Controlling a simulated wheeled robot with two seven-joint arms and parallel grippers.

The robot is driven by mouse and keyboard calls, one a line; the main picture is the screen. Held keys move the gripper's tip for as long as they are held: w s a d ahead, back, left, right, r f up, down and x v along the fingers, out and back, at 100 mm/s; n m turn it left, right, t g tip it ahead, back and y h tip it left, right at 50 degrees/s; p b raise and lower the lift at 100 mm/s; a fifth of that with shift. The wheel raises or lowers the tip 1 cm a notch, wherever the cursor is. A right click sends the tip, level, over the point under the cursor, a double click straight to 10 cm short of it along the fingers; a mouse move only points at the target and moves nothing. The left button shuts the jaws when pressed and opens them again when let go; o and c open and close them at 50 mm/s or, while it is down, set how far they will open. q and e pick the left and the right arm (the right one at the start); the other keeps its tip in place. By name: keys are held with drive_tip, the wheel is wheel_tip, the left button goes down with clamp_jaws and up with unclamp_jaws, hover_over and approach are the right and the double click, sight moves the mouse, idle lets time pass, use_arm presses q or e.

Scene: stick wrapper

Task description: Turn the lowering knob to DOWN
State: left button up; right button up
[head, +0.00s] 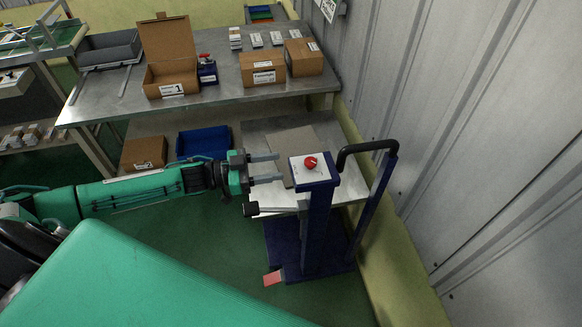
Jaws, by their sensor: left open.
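The lowering knob (310,162) is red and sits on a white panel (302,175) on top of the blue post of the stick wrapper (316,225). My left gripper (281,168) is open and empty, just left of the panel, with its two fingers pointing right toward the knob. A gap remains between the fingertips and the knob. The marking around the knob is too small to read. My right gripper is not in view.
A black-topped handle (368,147) rises right of the post, near the corrugated wall (470,120). A metal table (215,90) with cardboard boxes (262,68) stands behind. A blue bin (203,142) lies below it. A red pedal (273,278) sits at the base.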

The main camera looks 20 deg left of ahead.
use_arm(q)
drive_tip(key=shift+b+v, duration=0.3)
drive_tip(key=shift+v, duration=1.35)
